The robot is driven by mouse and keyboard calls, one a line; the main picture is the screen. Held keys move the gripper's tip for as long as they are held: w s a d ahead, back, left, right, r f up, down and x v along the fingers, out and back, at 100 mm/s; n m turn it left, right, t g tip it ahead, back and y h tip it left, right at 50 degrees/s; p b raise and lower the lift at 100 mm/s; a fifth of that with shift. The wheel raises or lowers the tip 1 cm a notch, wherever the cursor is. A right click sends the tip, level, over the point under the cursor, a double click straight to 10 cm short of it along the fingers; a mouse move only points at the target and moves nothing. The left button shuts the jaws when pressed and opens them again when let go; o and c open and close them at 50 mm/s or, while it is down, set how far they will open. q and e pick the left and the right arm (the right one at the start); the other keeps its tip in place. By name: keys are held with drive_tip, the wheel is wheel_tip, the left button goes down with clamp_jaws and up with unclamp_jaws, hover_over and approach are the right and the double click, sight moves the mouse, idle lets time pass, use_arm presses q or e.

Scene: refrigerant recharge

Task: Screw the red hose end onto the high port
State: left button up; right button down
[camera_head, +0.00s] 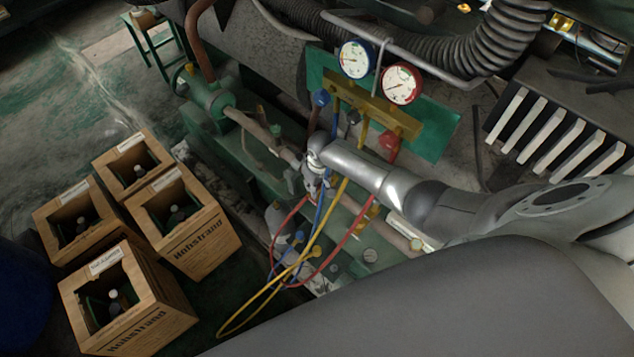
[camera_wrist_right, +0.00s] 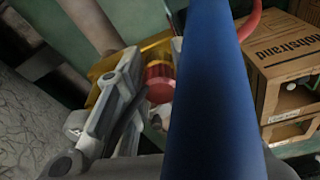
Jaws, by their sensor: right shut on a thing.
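My right gripper (camera_head: 313,186) is at the end of the arm from the right, low over the green machine piping. The red hose (camera_head: 277,238) loops up to it. In the right wrist view, a grey finger of the gripper (camera_wrist_right: 150,88) lies beside a red ribbed piece (camera_wrist_right: 158,80), which looks like the red hose end. A gold fitting (camera_wrist_right: 104,72) shows behind the finger. I cannot tell which fitting is the high port, or whether the red piece touches it. My left gripper is not in view.
A gold manifold (camera_head: 372,104) with a blue gauge (camera_head: 355,59) and a red gauge (camera_head: 400,83) stands behind the arm. A yellow hose (camera_head: 255,305) and a blue hose cross below the gripper. Wooden crates (camera_head: 205,245) with bottles stand on the left.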

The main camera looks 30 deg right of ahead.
drive_tip(key=shift+a, duration=0.1)
drive_tip(key=shift+a+r+m+p, duration=0.1)
drive_tip(key=shift+m+p, duration=0.55)
drive_tip(key=shift+m, duration=0.45)
drive_tip(key=c, duration=1.1)
unclamp_jaws()
drive_tip(key=shift+c, duration=0.2)
drive_tip(key=shift+r+p, duration=2.15)
drive_tip(key=shift+p, duration=0.05)
